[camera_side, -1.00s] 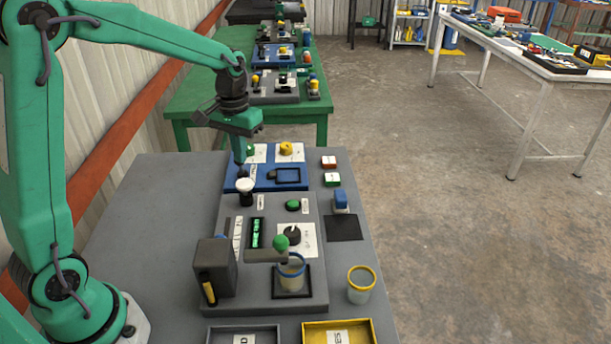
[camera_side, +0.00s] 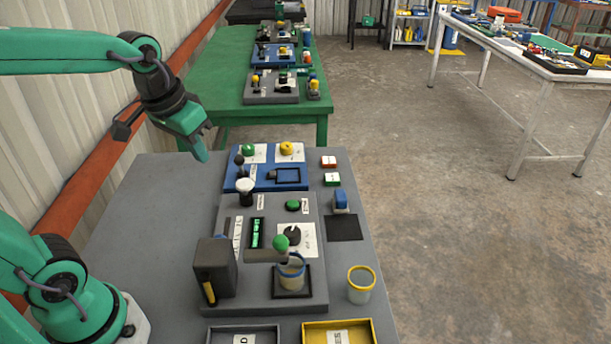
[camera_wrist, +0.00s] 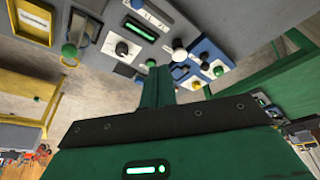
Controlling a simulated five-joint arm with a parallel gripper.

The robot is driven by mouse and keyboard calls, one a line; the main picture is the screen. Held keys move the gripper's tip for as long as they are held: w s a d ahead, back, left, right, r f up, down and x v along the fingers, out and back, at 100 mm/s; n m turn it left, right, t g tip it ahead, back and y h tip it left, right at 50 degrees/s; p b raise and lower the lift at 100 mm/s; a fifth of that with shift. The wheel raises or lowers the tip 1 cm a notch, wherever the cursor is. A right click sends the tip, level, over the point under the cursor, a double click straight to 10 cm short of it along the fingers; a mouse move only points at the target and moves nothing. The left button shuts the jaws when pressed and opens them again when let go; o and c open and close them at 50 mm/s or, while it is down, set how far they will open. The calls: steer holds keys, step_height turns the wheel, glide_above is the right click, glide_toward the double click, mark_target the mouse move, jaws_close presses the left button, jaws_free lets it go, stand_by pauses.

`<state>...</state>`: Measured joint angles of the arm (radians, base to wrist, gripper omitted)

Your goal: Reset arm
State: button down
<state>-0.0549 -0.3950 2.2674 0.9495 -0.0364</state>
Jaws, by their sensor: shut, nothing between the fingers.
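My gripper (camera_side: 201,152) is green with dark joints and hangs in the air at the upper left of the grey work table in the side view. It is shut and empty, left of the blue panel (camera_side: 262,178) and above the table top. In the wrist view its shut fingers (camera_wrist: 160,82) point toward the panels, which look upside down there. The blue panel carries a green knob, a yellow knob and a dark-topped lever. It also shows in the wrist view (camera_wrist: 215,52).
A grey panel (camera_side: 228,290) holds a black box, a dial, a green ball-topped lever and a blue-rimmed cup (camera_side: 292,268). A yellow-rimmed cup (camera_side: 361,284) stands to its right. A yellow tray (camera_side: 308,331) and a grey tray (camera_side: 215,335) lie in front. The table's left side (camera_side: 150,215) is bare.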

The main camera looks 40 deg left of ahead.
steer(key=s+d+m+t, duration=0.1)
steer(key=s+t, duration=0.1)
steer(key=s, duration=0.4)
steer(key=shift+s+d, duration=0.3)
steer(key=shift+s, duration=0.1)
steer(key=shift+w, duration=0.1)
steer(key=w+a+f+n+g, duration=0.1)
steer(key=w+a+f+g, duration=0.1)
steer(key=w, duration=0.7)
steer(key=w+a+f+n+g, duration=0.2)
steer(key=w+a+f+g, duration=0.1)
steer(key=w, duration=0.7)
steer(key=shift+w+a+f+g, duration=0.25)
steer(key=shift+a+f+g, duration=0.05)
steer(key=shift+a+f, duration=0.6)
steer(key=shift+f, duration=0.1)
steer(key=shift+f, duration=3.25)
